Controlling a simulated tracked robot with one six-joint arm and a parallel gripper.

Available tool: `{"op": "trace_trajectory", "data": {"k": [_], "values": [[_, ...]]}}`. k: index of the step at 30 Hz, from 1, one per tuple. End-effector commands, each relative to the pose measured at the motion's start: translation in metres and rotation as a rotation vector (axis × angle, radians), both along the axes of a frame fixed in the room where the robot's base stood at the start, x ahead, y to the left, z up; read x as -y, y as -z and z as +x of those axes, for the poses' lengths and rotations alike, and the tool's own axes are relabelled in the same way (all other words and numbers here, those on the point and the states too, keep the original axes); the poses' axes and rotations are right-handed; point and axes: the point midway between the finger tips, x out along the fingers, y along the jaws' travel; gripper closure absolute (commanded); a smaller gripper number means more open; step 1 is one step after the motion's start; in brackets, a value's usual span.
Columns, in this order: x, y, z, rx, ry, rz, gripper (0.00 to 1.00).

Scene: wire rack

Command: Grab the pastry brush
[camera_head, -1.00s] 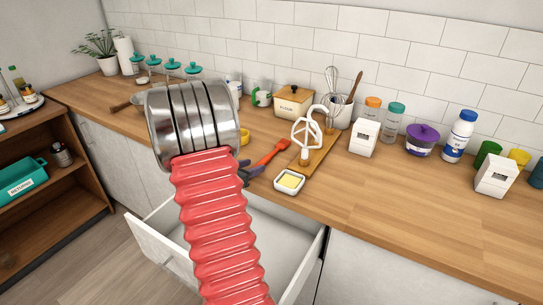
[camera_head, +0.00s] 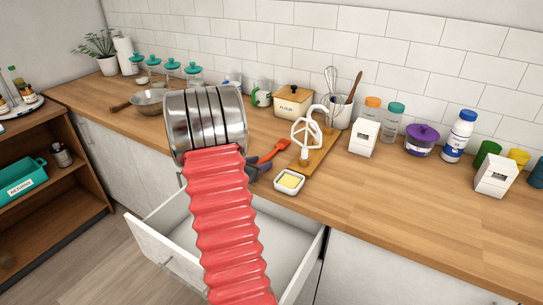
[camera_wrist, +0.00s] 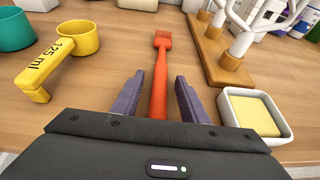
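The pastry brush (camera_wrist: 161,75) is red-orange and lies on the wooden counter, its bristle head pointing away from me in the wrist view. It also shows in the head view (camera_head: 268,152), partly hidden behind my arm. My gripper (camera_wrist: 160,78) is open, with its two purple fingers on either side of the brush's handle. Gaps show between the handle and both fingers. I cannot tell how high the fingers are above the counter. The near end of the handle is hidden by the gripper body.
A yellow 125 ml measuring cup (camera_wrist: 77,38) lies to the left. A white butter dish (camera_wrist: 277,134) stands close on the right, beside a wooden board (camera_wrist: 222,70) with white beater attachments. An open drawer (camera_head: 164,252) juts out below the counter.

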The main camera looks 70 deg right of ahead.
Motion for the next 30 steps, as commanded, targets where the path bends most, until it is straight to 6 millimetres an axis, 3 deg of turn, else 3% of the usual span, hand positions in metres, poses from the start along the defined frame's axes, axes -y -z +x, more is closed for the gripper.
{"op": "trace_trajectory", "data": {"k": [18,30], "values": [[-0.0001,-0.0002,0.0000,0.000,0.000,0.000,1.00],[0.0001,-0.0046,0.0001,0.001,0.000,-0.001,1.00]]}}
